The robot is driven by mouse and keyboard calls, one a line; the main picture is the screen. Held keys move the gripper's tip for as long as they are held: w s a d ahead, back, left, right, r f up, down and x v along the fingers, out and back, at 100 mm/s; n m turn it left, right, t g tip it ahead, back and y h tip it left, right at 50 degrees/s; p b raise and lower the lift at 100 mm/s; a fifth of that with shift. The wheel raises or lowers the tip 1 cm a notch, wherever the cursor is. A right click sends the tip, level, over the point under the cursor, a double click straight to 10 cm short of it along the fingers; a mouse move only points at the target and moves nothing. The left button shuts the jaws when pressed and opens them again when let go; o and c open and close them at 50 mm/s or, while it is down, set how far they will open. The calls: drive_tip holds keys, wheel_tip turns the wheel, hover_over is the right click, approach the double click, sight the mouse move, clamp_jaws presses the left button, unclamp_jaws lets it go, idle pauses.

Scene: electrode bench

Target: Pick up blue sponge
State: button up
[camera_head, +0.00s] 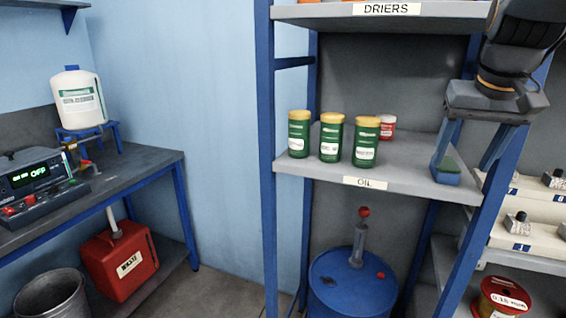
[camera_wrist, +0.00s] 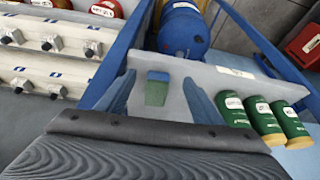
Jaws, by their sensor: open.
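The blue sponge (camera_head: 446,177), with a green layer, lies on the right end of the grey shelf (camera_head: 400,180) labelled OIL. In the wrist view the sponge (camera_wrist: 157,90) is between my two blue fingers, with clear gaps on both sides. My gripper (camera_head: 462,160) is open and comes down over the sponge from above. It also shows open in the wrist view (camera_wrist: 160,84). In the head view the left finger overlaps part of the sponge.
Three green cans with yellow lids (camera_head: 331,138) and a small red-and-white jar (camera_head: 387,127) stand left on the same shelf. A blue rack post (camera_head: 480,225) is close to my gripper. The DRIERS shelf (camera_head: 390,14) is above; a blue drum (camera_head: 352,285) is below.

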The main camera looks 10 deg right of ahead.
drive_tip(key=p, duration=0.3)
hover_over(446, 162)
drive_tip(key=s+a, duration=0.1)
drive_tip(key=s, duration=0.1)
drive_tip(key=p+x, duration=0.1)
drive_tip(key=x, duration=0.4)
drive_tip(key=shift+a, duration=0.1)
drive_tip(key=c, duration=1.1)
